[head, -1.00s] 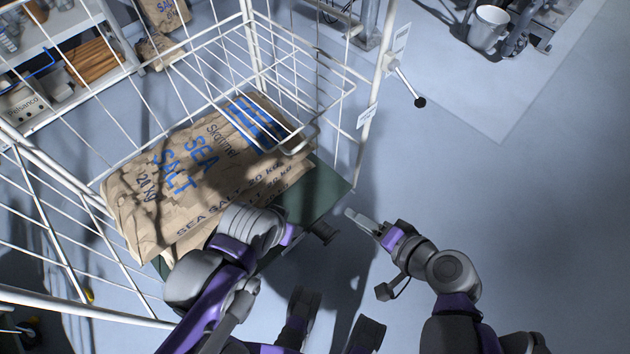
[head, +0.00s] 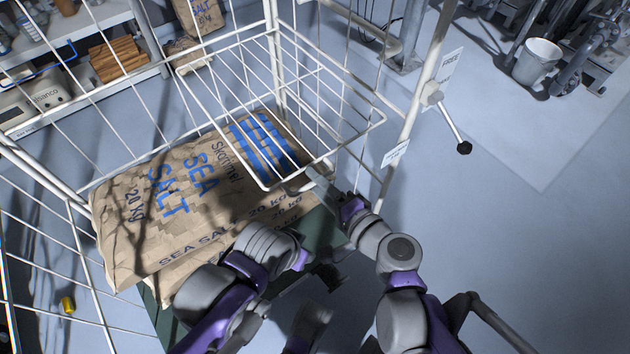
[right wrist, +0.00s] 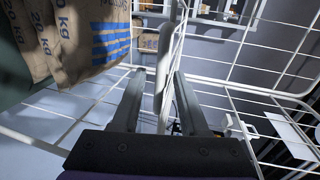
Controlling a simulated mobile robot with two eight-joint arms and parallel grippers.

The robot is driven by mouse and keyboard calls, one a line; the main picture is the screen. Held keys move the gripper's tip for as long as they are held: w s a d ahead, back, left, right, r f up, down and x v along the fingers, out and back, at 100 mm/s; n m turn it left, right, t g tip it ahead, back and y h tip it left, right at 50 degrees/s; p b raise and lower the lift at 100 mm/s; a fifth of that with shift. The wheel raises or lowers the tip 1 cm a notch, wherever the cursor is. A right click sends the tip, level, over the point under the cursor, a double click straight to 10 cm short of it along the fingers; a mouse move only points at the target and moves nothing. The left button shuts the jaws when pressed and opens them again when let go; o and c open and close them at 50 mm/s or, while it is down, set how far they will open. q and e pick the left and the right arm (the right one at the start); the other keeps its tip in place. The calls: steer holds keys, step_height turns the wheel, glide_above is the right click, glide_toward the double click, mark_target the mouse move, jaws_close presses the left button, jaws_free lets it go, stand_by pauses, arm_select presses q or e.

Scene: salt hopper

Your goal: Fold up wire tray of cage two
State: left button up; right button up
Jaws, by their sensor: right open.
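The white wire tray (head: 378,124) lies roughly level inside the white cage, above the salt sacks (head: 185,200). A looped bar (head: 298,186) sits at its front rim. My right gripper (head: 320,186) is at this front rim beside the loop. In the right wrist view its two fingers (right wrist: 157,88) are apart, with a pale bar (right wrist: 165,65) showing between them; I cannot tell whether they touch it. My left gripper (head: 318,268) is low in front of the sacks, and its fingers are too dark to read. No label shows which cage is number two.
The cage's right post (head: 412,112) carries a lever with a black knob (head: 463,147). A green base (head: 318,230) lies under the sacks. A shelf stands at upper left and a white bucket (head: 536,62) at upper right.

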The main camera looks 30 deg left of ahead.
steer(key=shift+w+a+f, duration=0.1)
steer(key=shift+w+a, duration=0.15)
steer(key=shift+a, duration=0.3)
jaws_close()
stand_by(1.1)
